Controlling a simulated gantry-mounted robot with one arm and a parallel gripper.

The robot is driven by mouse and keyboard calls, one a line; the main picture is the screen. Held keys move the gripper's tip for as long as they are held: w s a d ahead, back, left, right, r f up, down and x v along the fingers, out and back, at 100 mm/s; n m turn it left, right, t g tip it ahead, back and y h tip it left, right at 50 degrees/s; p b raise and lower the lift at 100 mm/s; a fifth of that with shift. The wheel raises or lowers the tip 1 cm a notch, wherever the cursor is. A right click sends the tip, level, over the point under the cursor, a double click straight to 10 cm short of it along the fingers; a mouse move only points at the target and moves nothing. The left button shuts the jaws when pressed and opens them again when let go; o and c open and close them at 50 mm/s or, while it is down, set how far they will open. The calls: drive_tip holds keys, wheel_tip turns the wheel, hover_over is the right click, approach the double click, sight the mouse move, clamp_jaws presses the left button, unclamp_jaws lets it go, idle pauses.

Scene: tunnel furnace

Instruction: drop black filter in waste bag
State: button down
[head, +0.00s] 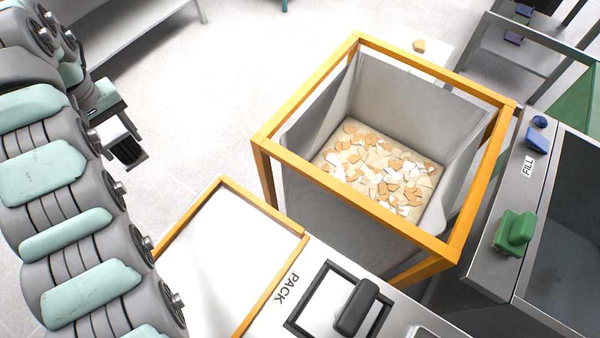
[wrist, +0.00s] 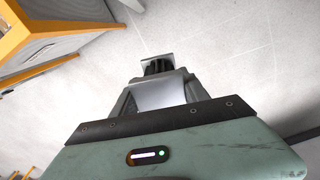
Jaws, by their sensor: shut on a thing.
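The waste bag (head: 400,98) is a grey liner hung open in an orange frame, with white and tan scraps on its bottom. My gripper (head: 125,148) is at the left of the head view, beside my arm, well apart from the bag and above the floor. It is shut on a small dark ridged block, which looks like the black filter (head: 126,153). In the wrist view, my gripper (wrist: 158,75) has the dark ridged filter (wrist: 157,66) at its tips, partly hidden by the fingers and a pale part in front.
The orange frame (head: 350,212) rises around the bag. A PACK table (head: 215,250) with a orange-edged white area and a black square frame (head: 320,305) lies in front. A FILL counter (head: 500,270) with a green block (head: 514,232) is at right. The floor between gripper and bag is clear.

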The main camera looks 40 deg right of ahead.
sight(111, 131)
wheel_tip(111, 131, up, 3)
drive_tip(key=shift+r+p, duration=0.2)
drive_tip(key=shift+p, duration=0.55)
drive_tip(key=shift+f, duration=0.1)
